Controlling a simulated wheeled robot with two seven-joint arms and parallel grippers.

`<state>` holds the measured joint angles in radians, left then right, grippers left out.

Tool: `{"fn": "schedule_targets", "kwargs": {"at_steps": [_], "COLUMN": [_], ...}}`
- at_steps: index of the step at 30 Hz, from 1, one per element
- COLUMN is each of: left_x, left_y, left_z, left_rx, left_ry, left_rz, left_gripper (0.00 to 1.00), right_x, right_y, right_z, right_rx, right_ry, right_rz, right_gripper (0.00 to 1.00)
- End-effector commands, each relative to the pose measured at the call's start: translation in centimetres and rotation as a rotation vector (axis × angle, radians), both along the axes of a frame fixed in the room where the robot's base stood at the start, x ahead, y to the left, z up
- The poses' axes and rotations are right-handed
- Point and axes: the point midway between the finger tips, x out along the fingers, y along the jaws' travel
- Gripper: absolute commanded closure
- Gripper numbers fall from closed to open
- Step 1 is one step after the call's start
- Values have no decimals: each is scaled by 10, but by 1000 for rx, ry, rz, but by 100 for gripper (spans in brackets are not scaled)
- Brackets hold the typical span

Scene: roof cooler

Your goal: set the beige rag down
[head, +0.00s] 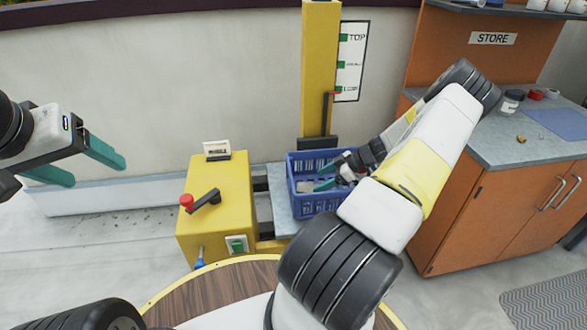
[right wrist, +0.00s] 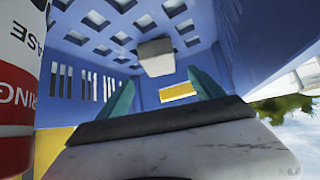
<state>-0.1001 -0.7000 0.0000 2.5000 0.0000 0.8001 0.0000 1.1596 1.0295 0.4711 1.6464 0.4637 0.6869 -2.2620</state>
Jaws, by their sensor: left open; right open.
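A small pale beige-grey block-shaped thing (right wrist: 156,57), which looks like the beige rag, lies inside the blue crate (right wrist: 225,45) in the right wrist view. My right gripper (right wrist: 160,92) is open, its two teal fingers pointing into the crate with the pale thing beyond and between them, apart from both. In the head view my right gripper (head: 328,183) reaches into the crate (head: 318,206), and my arm partly hides the contents. My left gripper (head: 98,168) is open and empty at the far left, away from the crate.
A red and white can (right wrist: 18,75) with lettering stands close to my right gripper. The crate sits on a grey platform by a yellow post (head: 320,70). A yellow box with a red-knobbed crank (head: 203,200) stands left of it. An orange cabinet (head: 500,200) is at right.

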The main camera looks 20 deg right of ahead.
Motion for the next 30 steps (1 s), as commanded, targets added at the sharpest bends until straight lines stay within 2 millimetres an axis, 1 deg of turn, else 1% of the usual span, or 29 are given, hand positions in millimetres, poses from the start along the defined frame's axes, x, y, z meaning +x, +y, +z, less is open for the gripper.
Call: {"fn": "schedule_targets", "kwargs": {"at_steps": [1,3,8,11,14,17,18,20,21,22,23,24,26,27,29,30], "left_x": [0,0,0,0,0,0,0,0,0,0,0,0,0,0,0,0], "left_y": [0,0,0,0,0,0,0,0,0,0,0,0,0,0,0,0], "left_z": [0,0,0,0,0,0,0,0,0,0,0,0,0,0,0,0], "left_rx": [0,0,0,0,0,0,0,0,0,0,0,0,0,0,0,0], "left_ry": [0,0,0,0,0,0,0,0,0,0,0,0,0,0,0,0], "left_rz": [0,0,0,0,0,0,0,0,0,0,0,0,0,0,0,0], "left_gripper": [32,32,32,32,32,32,32,32,32,32,32,32,32,32,32,32], "right_x": [-5,-10,-18,-19,-15,-10,-9,-9,-11,-13,-16,-20,-29,-36,-48,-57], "right_y": [-8,-14,-25,-25,-14,12,25,47,60,71,81,95,115,127,146,158], "right_z": [8,16,28,36,54,89,108,136,155,168,182,200,227,244,268,284], "right_rx": [-2,-2,0,-3,-19,-57,-80,-117,-142,-160,-180,-203,-237,-256,-279,-292], "right_ry": [-1,1,-1,8,46,128,167,225,261,285,306,331,359,373,387,391], "right_rz": [-4,-2,-1,4,15,20,16,0,-19,-34,-52,-81,-129,-165,-224,-265], "right_gripper": [23,23,23,23,23,23,23,23,23,23,23,23,23,23,23,23]}}
